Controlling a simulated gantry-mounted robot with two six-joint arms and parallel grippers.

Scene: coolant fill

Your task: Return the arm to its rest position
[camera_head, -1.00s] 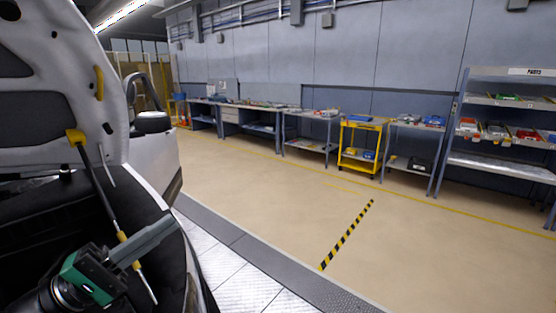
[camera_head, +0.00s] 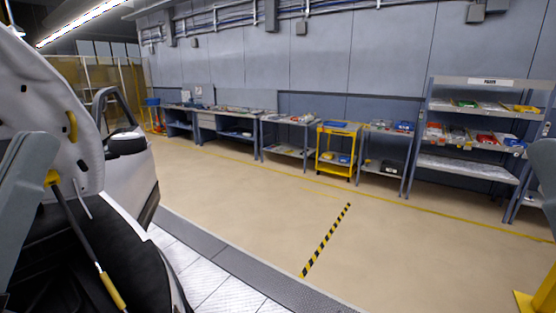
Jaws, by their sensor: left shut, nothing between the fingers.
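My right gripper cannot be made out in this view.
The car's mirror (camera_head: 126,144) and door are behind the hood. Workbenches, a yellow cart (camera_head: 336,150) and a parts rack (camera_head: 478,108) line the far wall. The tan floor (camera_head: 250,200) is open. A grey shape and a yellow part (camera_head: 538,292) show at the right edge.

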